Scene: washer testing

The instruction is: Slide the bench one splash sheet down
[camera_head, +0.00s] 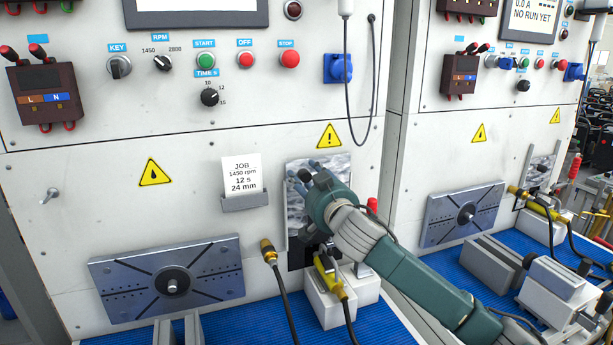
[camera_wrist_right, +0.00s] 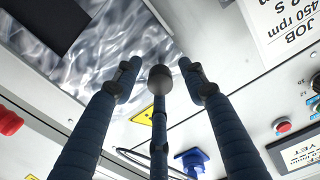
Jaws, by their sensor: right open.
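The splash sheet of the left bench (camera_head: 338,168) is a clear, wavy-reflecting panel standing upright against the white front, below the warning triangle. A dark gap shows under it. My right gripper (camera_head: 303,182) is in front of the sheet, its fingers pointing left and covering the sheet's middle. In the right wrist view the sheet (camera_wrist_right: 110,45) fills the upper left, and the spread fingers (camera_wrist_right: 160,85) are open. A dark round end shows between them; I cannot tell whether it is a fingertip or a knob. Contact with the sheet is unclear. My left gripper is not in view.
A job card holder (camera_head: 245,203) is left of the sheet. A yellow-ended cable plug (camera_head: 268,250) and a white block (camera_head: 327,304) with a yellow probe stand below. A red knob (camera_head: 372,205) is close by my wrist. A second bench (camera_head: 460,150) stands at right.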

